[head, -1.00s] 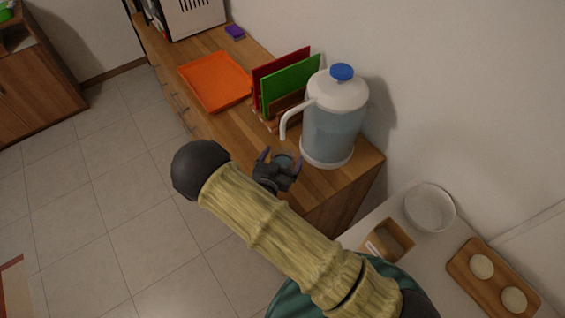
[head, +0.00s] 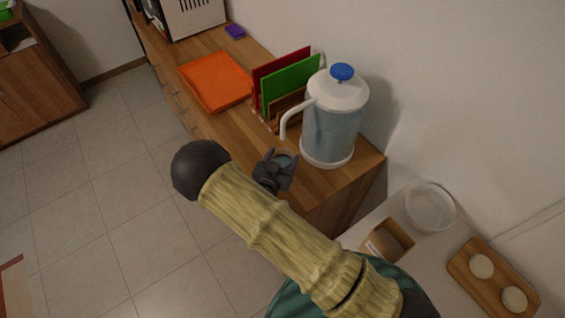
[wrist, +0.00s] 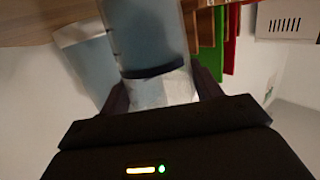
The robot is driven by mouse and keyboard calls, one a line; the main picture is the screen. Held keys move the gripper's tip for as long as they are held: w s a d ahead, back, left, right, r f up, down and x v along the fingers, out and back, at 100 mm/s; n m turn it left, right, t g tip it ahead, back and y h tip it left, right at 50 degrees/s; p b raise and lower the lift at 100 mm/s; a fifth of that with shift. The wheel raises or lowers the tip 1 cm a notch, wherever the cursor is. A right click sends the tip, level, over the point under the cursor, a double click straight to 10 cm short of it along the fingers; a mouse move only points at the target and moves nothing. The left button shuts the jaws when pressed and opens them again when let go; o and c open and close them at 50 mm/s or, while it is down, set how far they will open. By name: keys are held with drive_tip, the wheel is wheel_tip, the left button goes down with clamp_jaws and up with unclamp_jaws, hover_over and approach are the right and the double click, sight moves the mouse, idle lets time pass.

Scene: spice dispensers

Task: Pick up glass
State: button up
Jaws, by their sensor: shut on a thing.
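The glass (head: 283,161) is a small clear cup with a bluish tint, at the near end of the wooden counter, beside the pitcher-like water dispenser. In the head view my gripper (head: 280,160) has one finger on each side of it. The glass (wrist: 160,90) also shows in the wrist view between the two dark fingers, and my gripper (wrist: 162,92) is shut on it. Its lower part is hidden by my gripper in the head view. I cannot tell whether it is lifted off the counter.
The water dispenser (head: 331,132), with a blue knob and white spout, stands close behind the glass. Green (head: 291,82) and red boards (head: 265,72) stand in a rack. An orange tray (head: 214,82) lies farther along. A bowl (head: 430,208) sits on the white surface at right.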

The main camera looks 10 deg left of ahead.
drive_tip(key=shift+a+r, duration=0.1)
drive_tip(key=shift+r, duration=0.1)
drive_tip(key=shift+s+r+b, duration=0.15)
drive_tip(key=shift+r+b, duration=0.2)
drive_tip(key=shift+b, duration=0.1)
drive_tip(key=shift+r+b, duration=0.8)
drive_tip(key=shift+r, duration=2.2)
drive_tip(key=s+a+b, duration=0.4)
drive_tip(key=s+a, duration=0.9)
drive_tip(key=s, duration=0.2)
drive_tip(key=shift+w+d, duration=0.1)
